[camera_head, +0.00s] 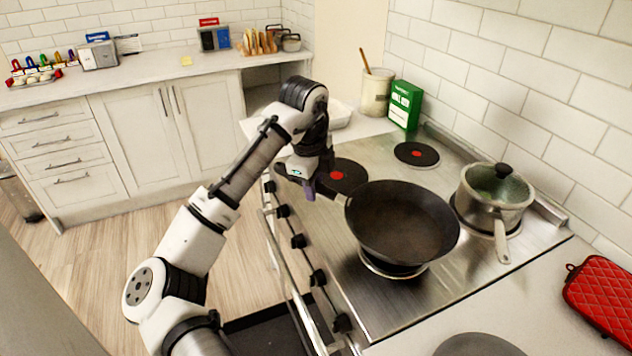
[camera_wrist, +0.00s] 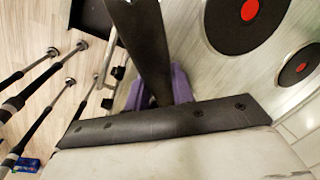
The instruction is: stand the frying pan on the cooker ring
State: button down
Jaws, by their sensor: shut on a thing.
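The dark frying pan (camera_head: 402,222) is upright over the front right cooker ring (camera_head: 372,268), whose pale rim shows under the pan's near side. I cannot tell whether the pan's base touches the ring or hangs slightly above it. My gripper (camera_head: 309,188), with purple fingertips, is shut on the pan's handle, left of the pan body. In the wrist view the dark handle (camera_wrist: 143,45) runs between the purple fingers of my gripper (camera_wrist: 160,88). The pan body hides most of the ring.
A lidded saucepan (camera_head: 492,198) stands on the hob, just right of the pan. Two black plates with red centres (camera_head: 340,174) (camera_head: 417,154) are bare. A green box (camera_head: 405,105) and a utensil pot (camera_head: 376,92) stand behind. A red quilted mat (camera_head: 602,298) lies at right.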

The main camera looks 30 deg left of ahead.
jog(key=shift+f+b, duration=1.9)
jog(key=shift+f, duration=0.9)
jog(key=shift+w, duration=0.3)
jog(key=c, duration=1.1)
grip_release()
jog(key=r, duration=0.4)
jog(key=s+r, duration=0.1)
jog(key=r, duration=0.4)
jog(key=s+r, duration=0.1)
jog(key=r, duration=0.3)
jog(key=shift+s+d+r+b, duration=0.1)
jog(key=shift+r+b, duration=0.2)
jog(key=shift+s, duration=0.1)
